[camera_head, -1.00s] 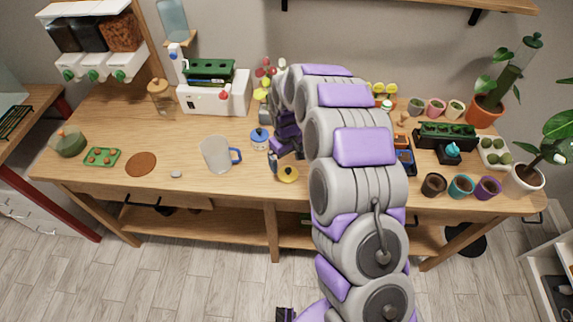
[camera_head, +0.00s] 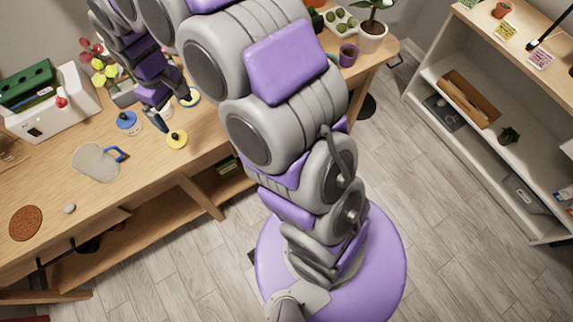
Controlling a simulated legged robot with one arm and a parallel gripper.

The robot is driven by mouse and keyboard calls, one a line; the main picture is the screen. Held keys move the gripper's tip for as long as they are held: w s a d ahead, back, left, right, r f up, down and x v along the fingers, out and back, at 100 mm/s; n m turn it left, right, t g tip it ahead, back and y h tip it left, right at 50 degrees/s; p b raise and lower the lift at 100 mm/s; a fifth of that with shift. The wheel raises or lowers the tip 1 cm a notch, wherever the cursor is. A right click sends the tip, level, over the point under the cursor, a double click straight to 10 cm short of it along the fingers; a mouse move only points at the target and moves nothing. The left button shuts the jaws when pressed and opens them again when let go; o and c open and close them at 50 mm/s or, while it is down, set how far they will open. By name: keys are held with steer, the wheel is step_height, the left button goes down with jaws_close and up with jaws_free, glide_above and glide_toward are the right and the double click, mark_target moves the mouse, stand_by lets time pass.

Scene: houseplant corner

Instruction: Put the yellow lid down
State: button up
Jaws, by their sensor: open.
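The yellow lid (camera_head: 177,140) with a dark knob lies on the wooden table near its front edge. My gripper (camera_head: 172,110) is open and empty, just behind the lid and apart from it in the picture. One fingertip shows up and left of the lid. A blue lid with a knob (camera_head: 127,121) lies to the left of my gripper. Part of the table behind my gripper is hidden by my arm.
A brown round mat (camera_head: 26,223) and a grey stone (camera_head: 70,208) lie farther left. White shelves (camera_head: 480,120) stand at right across open floor.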

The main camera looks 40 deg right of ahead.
steer(key=s+d+r+m, duration=0.2)
steer(key=s+d, duration=0.2)
steer(key=s, duration=0.6)
steer(key=s+d+r+m, duration=0.2)
steer(key=s+d+r, duration=0.1)
steer(key=s, duration=0.8)
steer(key=s+d+r+m+g, duration=0.1)
steer(key=s+d, duration=0.4)
steer(key=s, duration=0.6)
steer(key=shift+s+r+m, duration=0.2)
steer(key=shift+r+m, duration=0.5)
steer(key=shift+r, duration=0.2)
steer(key=shift+f, duration=0.1)
